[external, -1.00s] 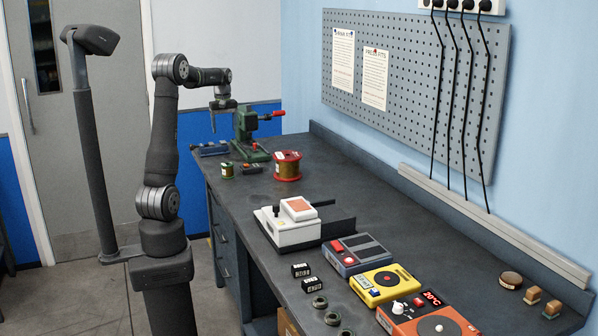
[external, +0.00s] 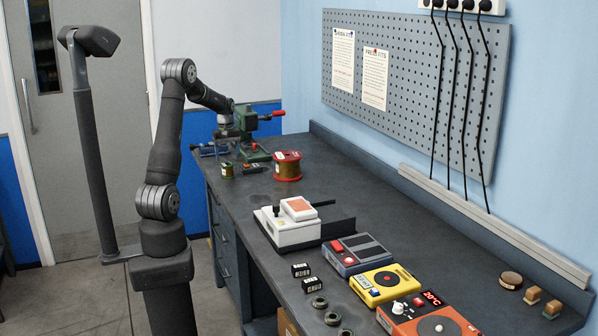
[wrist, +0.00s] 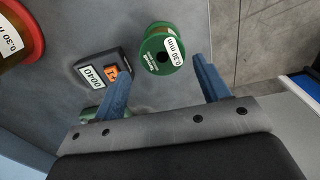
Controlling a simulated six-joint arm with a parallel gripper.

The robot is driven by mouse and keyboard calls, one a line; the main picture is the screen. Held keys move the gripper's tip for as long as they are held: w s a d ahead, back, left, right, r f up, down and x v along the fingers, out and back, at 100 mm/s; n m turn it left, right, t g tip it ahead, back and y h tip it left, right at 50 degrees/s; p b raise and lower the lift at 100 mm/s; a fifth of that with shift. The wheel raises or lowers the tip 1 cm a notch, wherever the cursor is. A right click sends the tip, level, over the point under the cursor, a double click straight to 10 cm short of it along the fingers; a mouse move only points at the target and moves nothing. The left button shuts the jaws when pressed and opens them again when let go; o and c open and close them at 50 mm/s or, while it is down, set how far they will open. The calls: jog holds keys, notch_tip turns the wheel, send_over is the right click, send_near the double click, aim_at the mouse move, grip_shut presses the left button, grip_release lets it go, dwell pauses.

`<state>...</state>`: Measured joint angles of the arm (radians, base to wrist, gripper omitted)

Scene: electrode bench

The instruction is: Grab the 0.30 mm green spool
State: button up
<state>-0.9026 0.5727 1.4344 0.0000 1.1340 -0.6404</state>
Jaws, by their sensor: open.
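The green spool (wrist: 165,48), with a white 0.30 mm label on its flange, stands on the dark bench in the wrist view. It also shows as a small green-ended spool (external: 227,170) at the far left of the bench in the external view. My gripper (wrist: 164,68) is open, its two blue fingers apart and nothing held between them. In the wrist view the spool lies just ahead of the gap between the fingertips. In the external view my gripper is above the far end of the bench, behind the spool, its fingertips hard to make out.
A larger red-flanged spool (external: 287,167), also labelled 0.30, stands to the right. A small dark timer (wrist: 104,70) sits beside the green spool. A green hand press (external: 252,140) stands close behind. The bench's edge and floor show at the wrist view's right.

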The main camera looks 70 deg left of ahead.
aim_at(227, 164)
jog(key=f, duration=0.5)
jog(key=shift+s+d, duration=0.15)
jog(key=shift+s, duration=0.05)
jog(key=c, duration=1.3)
